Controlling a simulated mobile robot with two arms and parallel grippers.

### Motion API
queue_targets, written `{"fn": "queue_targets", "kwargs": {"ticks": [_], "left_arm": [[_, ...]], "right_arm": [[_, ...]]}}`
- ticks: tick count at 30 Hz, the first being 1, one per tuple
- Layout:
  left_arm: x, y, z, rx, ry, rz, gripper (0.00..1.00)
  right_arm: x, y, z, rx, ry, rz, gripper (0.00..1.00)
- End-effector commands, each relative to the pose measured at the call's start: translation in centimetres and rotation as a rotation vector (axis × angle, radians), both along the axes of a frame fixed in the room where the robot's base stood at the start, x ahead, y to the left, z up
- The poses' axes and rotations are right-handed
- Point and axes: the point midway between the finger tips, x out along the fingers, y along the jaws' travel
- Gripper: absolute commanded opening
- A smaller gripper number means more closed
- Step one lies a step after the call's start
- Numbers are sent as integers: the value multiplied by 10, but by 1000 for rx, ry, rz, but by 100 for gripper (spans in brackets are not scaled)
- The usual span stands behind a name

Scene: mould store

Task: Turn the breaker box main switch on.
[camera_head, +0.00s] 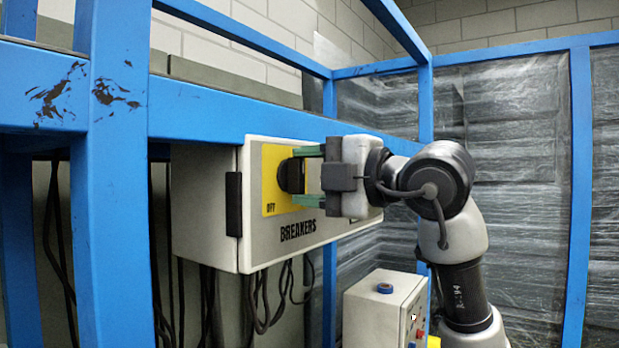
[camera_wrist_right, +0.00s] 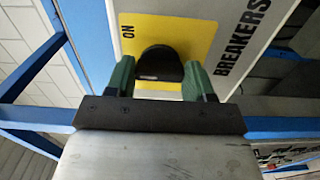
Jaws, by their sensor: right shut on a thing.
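The white breaker box (camera_head: 208,200) is mounted on the blue frame, with "BREAKERS" lettered on its front. On a yellow plate (camera_head: 270,180) sits the black main switch knob (camera_head: 284,176). "OFF" shows at the plate's lower left in the head view. My right gripper (camera_head: 297,176) has its green fingers above and below the knob and is shut on it. In the right wrist view the knob (camera_wrist_right: 160,62) sits between both fingers, and "ON" shows on the yellow plate (camera_wrist_right: 205,35). I cannot tell which way the knob points. My left gripper is out of view.
Blue frame posts (camera_head: 110,180) and a crossbeam (camera_head: 240,125) surround the box. Dark cables (camera_head: 265,305) hang below it. A small white control box (camera_head: 375,310) with a blue button stands lower right. Plastic-wrapped stacks (camera_head: 510,150) are behind my right arm.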

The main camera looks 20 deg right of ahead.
Motion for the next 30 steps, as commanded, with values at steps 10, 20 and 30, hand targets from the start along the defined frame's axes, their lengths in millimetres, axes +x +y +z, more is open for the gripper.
{"fn": "queue_targets", "kwargs": {"ticks": [10,20,30], "left_arm": [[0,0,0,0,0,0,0],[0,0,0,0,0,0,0],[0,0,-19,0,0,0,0]], "right_arm": [[0,0,0,3,2,-1,64],[0,0,0,1,1,0,79],[-33,-27,-3,1,-4,-4,79]]}}
